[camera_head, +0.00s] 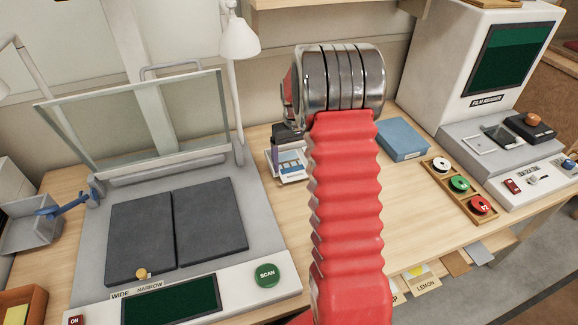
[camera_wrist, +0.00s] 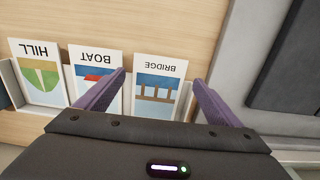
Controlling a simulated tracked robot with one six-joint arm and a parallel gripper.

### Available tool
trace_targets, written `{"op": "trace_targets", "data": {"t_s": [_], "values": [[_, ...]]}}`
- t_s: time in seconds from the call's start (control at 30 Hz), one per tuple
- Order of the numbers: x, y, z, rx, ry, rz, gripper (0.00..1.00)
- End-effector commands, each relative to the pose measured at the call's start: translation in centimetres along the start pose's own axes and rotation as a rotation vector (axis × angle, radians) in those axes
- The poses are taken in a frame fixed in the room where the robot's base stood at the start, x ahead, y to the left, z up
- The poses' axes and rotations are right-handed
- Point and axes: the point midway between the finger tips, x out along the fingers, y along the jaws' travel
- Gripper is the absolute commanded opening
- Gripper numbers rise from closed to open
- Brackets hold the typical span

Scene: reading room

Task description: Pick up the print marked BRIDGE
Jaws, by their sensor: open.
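The print marked BRIDGE (camera_wrist: 160,72) is a white card with a blue and brown picture; its lettering appears upside down in the wrist view. It leans in a pale rack (camera_wrist: 8,82), at the right end of a row of prints. My gripper (camera_wrist: 160,80) is open, its two purple fingers on either side of the BRIDGE print in the picture. I cannot tell whether they touch it. My gripper's body hides the print's lower part. In the head view, my red arm hides most of the rack and gripper.
The BOAT print (camera_wrist: 92,65) and HILL print (camera_wrist: 38,75) stand left of BRIDGE. In the head view, a scanner with dark pads (camera_head: 210,220) and raised glass (camera_head: 140,125) is at left. A blue box (camera_head: 402,138), a reel tray (camera_head: 438,180) and a film reader (camera_head: 490,65) are at right.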

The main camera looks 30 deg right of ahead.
Motion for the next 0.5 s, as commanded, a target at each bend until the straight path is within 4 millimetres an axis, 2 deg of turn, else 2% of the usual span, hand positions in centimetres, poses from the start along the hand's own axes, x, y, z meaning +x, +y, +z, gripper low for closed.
{"op": "trace_targets", "data": {"t_s": [0.2,0.5], "values": [[2.9,0.1,-0.1,0.0,-0.004,-0.001,0.88],[3.5,0.1,-0.2,0.001,-0.001,0.0,0.88]]}}
